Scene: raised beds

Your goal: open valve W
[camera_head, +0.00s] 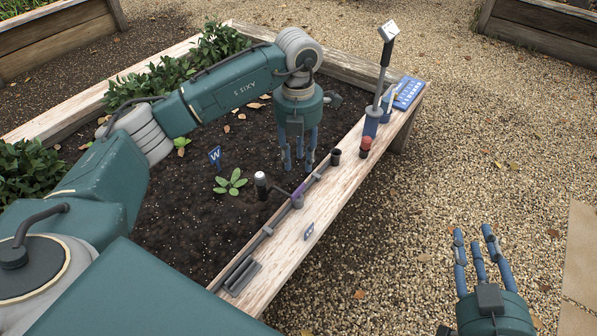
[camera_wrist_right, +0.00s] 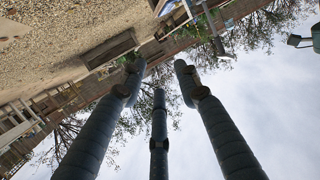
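A grey pipe (camera_head: 262,237) runs along the wooden edge of the raised bed. A small valve with a purple part (camera_head: 298,199) sits on it, and a thin dark lever appears to stick out from it toward the soil. A blue sign marked W (camera_head: 215,156) stands in the soil near a small seedling (camera_head: 231,182). My left gripper (camera_head: 298,166) points down above the soil, behind the valve and apart from it, its fingers spread and empty. My right gripper (camera_head: 480,236) is off the bed over the gravel, open and empty; its spread fingers fill the right wrist view (camera_wrist_right: 160,85).
A dark post with a white top (camera_head: 261,184) stands beside the valve. A dark cup (camera_head: 336,156), a red-topped item (camera_head: 365,146), an upright long-handled tool (camera_head: 385,68) and a blue tray (camera_head: 408,93) are farther along the edge. Leafy plants (camera_head: 180,69) line the far side. Gravel at right is clear.

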